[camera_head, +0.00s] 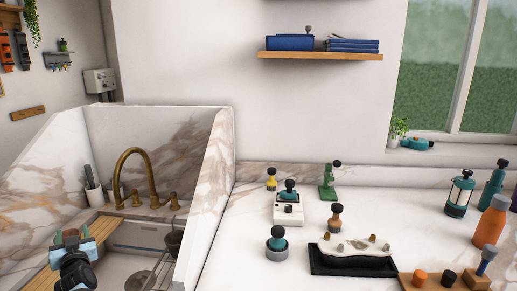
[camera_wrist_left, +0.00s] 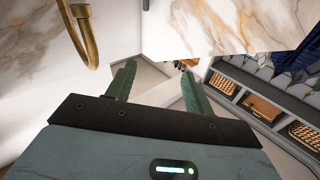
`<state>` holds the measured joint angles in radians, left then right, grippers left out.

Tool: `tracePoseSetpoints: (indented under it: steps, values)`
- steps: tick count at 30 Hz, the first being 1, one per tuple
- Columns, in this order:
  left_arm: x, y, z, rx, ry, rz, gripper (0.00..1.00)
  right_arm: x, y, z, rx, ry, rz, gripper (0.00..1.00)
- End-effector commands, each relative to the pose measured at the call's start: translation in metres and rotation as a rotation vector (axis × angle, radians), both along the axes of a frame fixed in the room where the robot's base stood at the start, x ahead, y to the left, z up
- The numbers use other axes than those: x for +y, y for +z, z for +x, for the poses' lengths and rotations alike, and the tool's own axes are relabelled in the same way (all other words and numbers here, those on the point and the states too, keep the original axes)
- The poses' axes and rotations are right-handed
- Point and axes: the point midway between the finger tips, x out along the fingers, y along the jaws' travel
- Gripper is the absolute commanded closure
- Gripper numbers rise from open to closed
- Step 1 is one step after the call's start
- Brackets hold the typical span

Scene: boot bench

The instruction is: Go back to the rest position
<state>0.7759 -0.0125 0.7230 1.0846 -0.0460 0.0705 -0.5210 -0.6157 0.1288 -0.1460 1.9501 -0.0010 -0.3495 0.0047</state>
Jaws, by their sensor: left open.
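My left gripper (camera_head: 72,238) is at the lower left of the head view, in front of the sink area. In the left wrist view its two green fingers (camera_wrist_left: 157,82) stand apart with nothing between them, so it is open and empty. It appears to touch nothing. My right gripper is not in either view.
A brass tap (camera_head: 137,172) rises behind the sink; it also hangs close at the upper left of the wrist view (camera_wrist_left: 86,32). A marble side panel (camera_head: 208,200) separates the sink from the counter. Several bottles and tools, a black tray (camera_head: 320,268) and a wooden block (camera_head: 408,280) stand there.

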Motion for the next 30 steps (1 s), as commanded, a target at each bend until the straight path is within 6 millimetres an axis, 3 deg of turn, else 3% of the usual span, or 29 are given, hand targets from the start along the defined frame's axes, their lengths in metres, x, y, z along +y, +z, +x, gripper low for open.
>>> tracePoseSetpoints:
  steps: [1, 3, 9, 15, 24, 30]
  values:
    - [0.028, 0.013, -0.009, -0.001, 0.031, 0.04, 0.48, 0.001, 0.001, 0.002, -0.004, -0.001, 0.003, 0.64]
    - [0.066, 0.031, -0.023, -0.001, 0.071, 0.093, 0.48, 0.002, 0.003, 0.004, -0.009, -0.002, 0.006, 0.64]
    - [0.166, 0.096, -0.073, -0.001, 0.19, 0.25, 0.48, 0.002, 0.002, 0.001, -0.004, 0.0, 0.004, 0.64]
    - [0.229, 0.154, -0.118, 0.0, 0.281, 0.369, 0.48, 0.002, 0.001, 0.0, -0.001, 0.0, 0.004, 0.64]
    - [0.285, 0.224, -0.172, 0.001, 0.378, 0.496, 0.48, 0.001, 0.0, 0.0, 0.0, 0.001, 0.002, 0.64]
    - [0.248, 0.187, -0.151, 0.092, 0.265, 0.549, 0.48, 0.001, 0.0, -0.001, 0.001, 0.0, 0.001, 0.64]
